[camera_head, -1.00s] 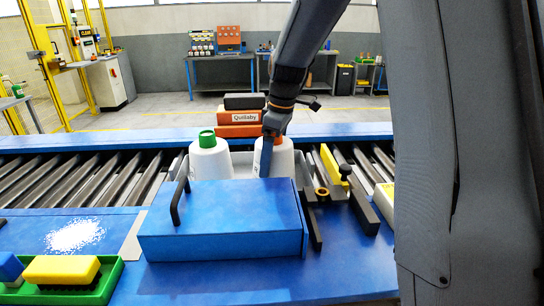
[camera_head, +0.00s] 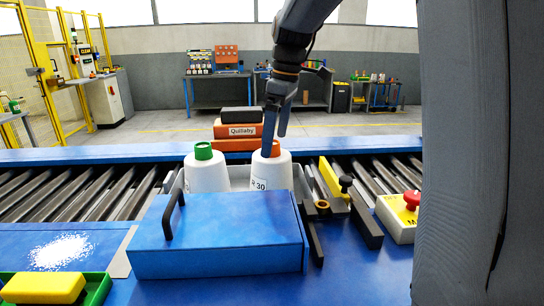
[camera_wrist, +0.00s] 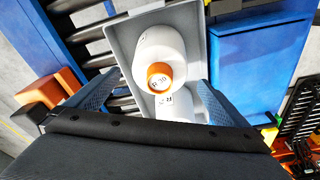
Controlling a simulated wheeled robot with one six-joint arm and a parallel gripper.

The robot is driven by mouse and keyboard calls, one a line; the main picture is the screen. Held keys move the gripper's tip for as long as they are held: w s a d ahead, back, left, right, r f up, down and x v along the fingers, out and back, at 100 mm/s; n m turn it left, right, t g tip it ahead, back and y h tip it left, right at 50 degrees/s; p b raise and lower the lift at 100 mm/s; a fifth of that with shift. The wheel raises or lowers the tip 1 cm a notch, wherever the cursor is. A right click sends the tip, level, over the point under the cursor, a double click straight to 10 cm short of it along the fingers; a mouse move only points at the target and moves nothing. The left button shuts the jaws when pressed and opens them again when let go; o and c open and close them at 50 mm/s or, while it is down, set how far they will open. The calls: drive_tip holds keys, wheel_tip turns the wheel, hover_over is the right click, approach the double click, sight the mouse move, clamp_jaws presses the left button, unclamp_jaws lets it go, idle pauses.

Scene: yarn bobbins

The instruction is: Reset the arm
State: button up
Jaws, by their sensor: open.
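My gripper (camera_head: 277,131) hangs from the arm above the yarn bobbins in the head view. In the wrist view its two fingers (camera_wrist: 150,98) are spread wide with nothing between them. Just beyond them is a white bobbin with an orange top (camera_wrist: 158,76), marked "R 30". The same orange-topped bobbin (camera_head: 272,172) stands upright in the head view, its top partly behind a finger. A white bobbin with a green top (camera_head: 206,172) stands upright to its left. Both stand in a grey tray (camera_wrist: 123,40).
A blue box with a black handle (camera_head: 220,240) stands in front of the bobbins. Orange boxes labelled "Quilaby" (camera_head: 238,131) are stacked behind. A yellow part (camera_head: 333,178) and a red button box (camera_head: 398,222) are to the right. Rollers (camera_head: 75,190) run along the left.

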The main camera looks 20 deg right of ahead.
drive_tip(key=shift+s+d+r, duration=0.1)
drive_tip(key=shift+r, duration=0.75)
